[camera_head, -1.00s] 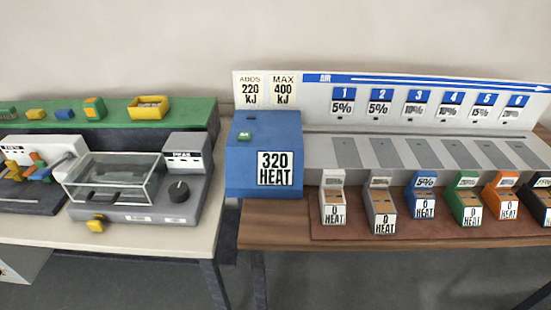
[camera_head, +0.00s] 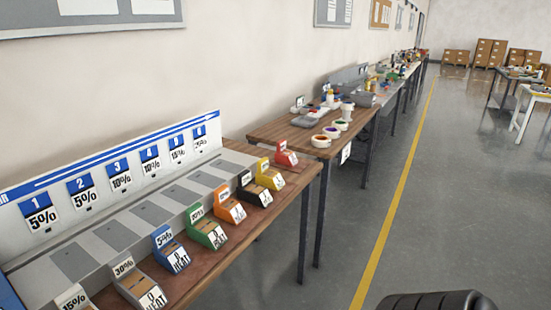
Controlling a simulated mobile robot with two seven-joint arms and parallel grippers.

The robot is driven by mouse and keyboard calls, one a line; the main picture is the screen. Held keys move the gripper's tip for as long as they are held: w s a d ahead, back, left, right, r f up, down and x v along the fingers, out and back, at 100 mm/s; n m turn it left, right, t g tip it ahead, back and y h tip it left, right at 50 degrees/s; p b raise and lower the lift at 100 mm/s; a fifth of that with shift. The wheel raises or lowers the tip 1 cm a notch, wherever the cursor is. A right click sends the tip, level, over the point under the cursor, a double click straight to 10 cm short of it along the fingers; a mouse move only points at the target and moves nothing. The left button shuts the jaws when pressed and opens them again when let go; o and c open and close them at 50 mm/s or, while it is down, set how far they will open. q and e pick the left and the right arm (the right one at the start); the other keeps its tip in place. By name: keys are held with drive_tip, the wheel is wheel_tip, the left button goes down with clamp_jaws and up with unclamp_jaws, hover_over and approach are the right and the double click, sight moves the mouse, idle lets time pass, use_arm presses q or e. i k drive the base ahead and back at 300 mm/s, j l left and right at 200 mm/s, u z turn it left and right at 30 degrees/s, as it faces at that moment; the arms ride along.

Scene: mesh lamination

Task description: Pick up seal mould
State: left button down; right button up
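I cannot make out for certain which thing is the seal mould. Small round pots with coloured contents, among them a red one (camera_head: 321,141), stand on the second wooden table (camera_head: 285,131) further along the wall. They are too small to identify as moulds. Neither of my grippers shows in the view.
Coloured blocks, among them a green one (camera_head: 205,228), line the near bench below a numbered panel (camera_head: 110,178). Open floor with a yellow line (camera_head: 400,190) lies to the right. A black ribbed rounded thing (camera_head: 440,303) shows at the bottom edge.

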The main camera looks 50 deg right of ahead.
sight(284, 157)
drive_tip(key=z, duration=1.8)
drive_tip(key=u, duration=0.25)
drive_tip(key=i+l+u, duration=0.15)
drive_tip(key=u, duration=0.2)
drive_tip(key=i+l+u, duration=0.1)
drive_tip(key=u, duration=0.25)
drive_tip(key=l+u, duration=0.3)
drive_tip(key=i+l+u, duration=0.15)
drive_tip(key=l, duration=0.15)
drive_tip(key=l+u, duration=0.15)
drive_tip(key=l, duration=0.15)
drive_tip(key=i+l+u, duration=0.1)
drive_tip(key=l, duration=0.2)
drive_tip(key=i+l, duration=0.1)
drive_tip(key=l, duration=0.35)
drive_tip(key=l+u, duration=0.15)
drive_tip(key=l, duration=0.35)
drive_tip(key=i, duration=0.05)
